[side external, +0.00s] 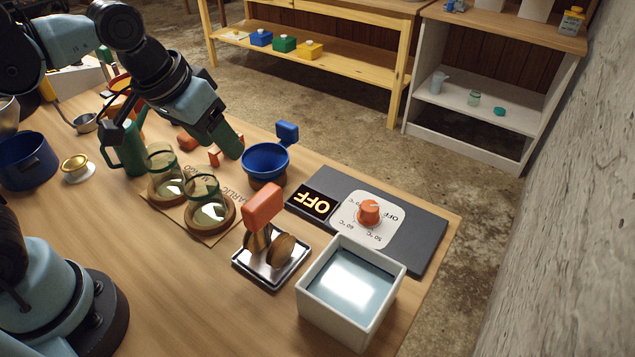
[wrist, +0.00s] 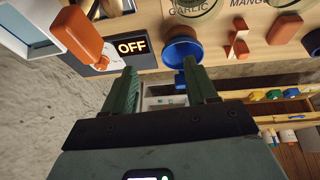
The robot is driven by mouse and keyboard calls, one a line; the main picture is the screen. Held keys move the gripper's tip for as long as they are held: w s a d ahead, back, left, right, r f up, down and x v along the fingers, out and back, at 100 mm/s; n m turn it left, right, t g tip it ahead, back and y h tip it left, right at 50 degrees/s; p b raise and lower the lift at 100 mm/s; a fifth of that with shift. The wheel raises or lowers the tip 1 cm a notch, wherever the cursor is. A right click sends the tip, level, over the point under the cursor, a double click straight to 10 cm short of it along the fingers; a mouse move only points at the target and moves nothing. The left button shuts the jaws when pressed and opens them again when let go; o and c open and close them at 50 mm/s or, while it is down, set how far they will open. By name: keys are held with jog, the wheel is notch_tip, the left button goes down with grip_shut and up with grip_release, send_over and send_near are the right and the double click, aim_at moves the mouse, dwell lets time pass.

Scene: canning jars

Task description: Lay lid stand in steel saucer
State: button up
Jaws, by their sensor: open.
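A small orange angular bracket, which looks like the lid stand (side external: 217,156), sits on the table behind the jars, partly hidden by my gripper. It also shows in the wrist view (wrist: 238,46), right of the blue funnel. A square shiny steel dish, which seems to be the steel saucer (side external: 243,271), lies at the front middle. It holds an orange-handled wooden piece (side external: 263,207) and a wooden disc (side external: 281,251). My gripper (side external: 236,148) is beside the bracket in the side view. Its green fingers (wrist: 162,78) are apart with nothing between them in the wrist view.
A blue funnel (side external: 265,158) stands right of my gripper. Two glass jars (side external: 207,188) are in front, on a labelled board. A heater panel (side external: 425,240) and a white water bath (side external: 350,290) occupy the right.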

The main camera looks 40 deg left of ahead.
jog(key=a+f+t, duration=0.2)
jog(key=a, duration=0.3)
jog(key=shift+s+a+f+t+y, duration=0.15)
jog(key=shift+a+f+t+y, duration=0.15)
jog(key=shift+f+y, duration=0.1)
jog(key=shift+d, duration=0.1)
dwell(0.8)
